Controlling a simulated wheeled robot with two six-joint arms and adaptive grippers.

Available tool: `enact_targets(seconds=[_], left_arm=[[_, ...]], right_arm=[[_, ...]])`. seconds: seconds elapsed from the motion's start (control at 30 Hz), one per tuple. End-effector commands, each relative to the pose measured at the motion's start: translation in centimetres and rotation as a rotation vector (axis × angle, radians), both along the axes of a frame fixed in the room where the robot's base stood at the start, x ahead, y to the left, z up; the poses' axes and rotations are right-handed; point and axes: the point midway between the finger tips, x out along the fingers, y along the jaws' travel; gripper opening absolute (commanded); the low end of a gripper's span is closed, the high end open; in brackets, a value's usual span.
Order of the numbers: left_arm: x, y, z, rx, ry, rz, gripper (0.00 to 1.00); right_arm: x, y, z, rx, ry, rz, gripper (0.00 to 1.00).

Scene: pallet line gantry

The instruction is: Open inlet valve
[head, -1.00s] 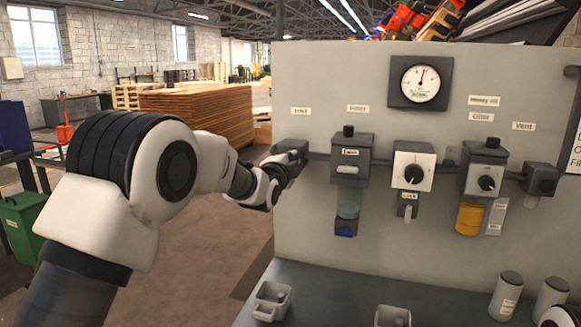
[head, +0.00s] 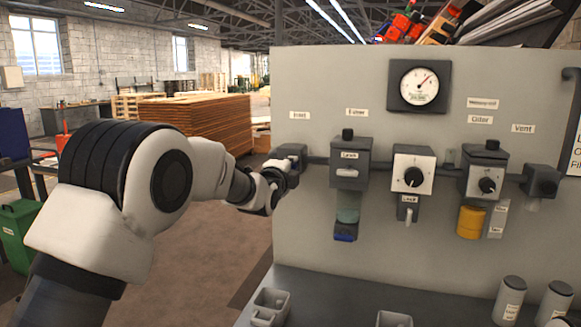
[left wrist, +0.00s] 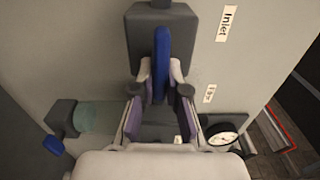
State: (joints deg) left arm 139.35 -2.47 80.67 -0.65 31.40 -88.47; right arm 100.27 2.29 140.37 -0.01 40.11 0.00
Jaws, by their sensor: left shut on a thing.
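The inlet valve (head: 291,151) is a dark grey block at the left end of the panel's pipe, below the "Inlet" label (head: 300,115). My left gripper (head: 279,171) is at its front. In the left wrist view, the valve body (left wrist: 150,35) has a long blue handle (left wrist: 161,48), which runs along the picture's vertical, in line with the pipe. The left gripper's fingers (left wrist: 160,86) are shut on this handle, one on each side. My right gripper is not in view.
The filter (head: 350,160), a regulator (head: 412,170), an oiler (head: 484,165) and a vent valve (head: 541,180) follow along the panel (head: 320,80). A round gauge (head: 419,84) sits above, its needle pointing up and right. Grey bins and cylinders stand on the bench below.

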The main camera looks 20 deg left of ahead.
Motion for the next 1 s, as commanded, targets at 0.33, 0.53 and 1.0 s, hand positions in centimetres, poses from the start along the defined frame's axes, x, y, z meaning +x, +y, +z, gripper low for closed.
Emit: enact_targets(seconds=[0.33, 0.53, 1.0], left_arm=[[0.0, 0.0, -0.1, 0.000, 0.002, 0.000, 0.39], [-0.8, 0.0, -0.1, 0.000, 0.003, 0.000, 0.39], [-11.1, 0.3, -0.1, 0.000, 0.002, -0.001, 0.39]], right_arm=[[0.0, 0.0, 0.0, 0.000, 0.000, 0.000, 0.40], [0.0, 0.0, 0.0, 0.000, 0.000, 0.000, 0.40], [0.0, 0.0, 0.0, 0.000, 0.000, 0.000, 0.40]])
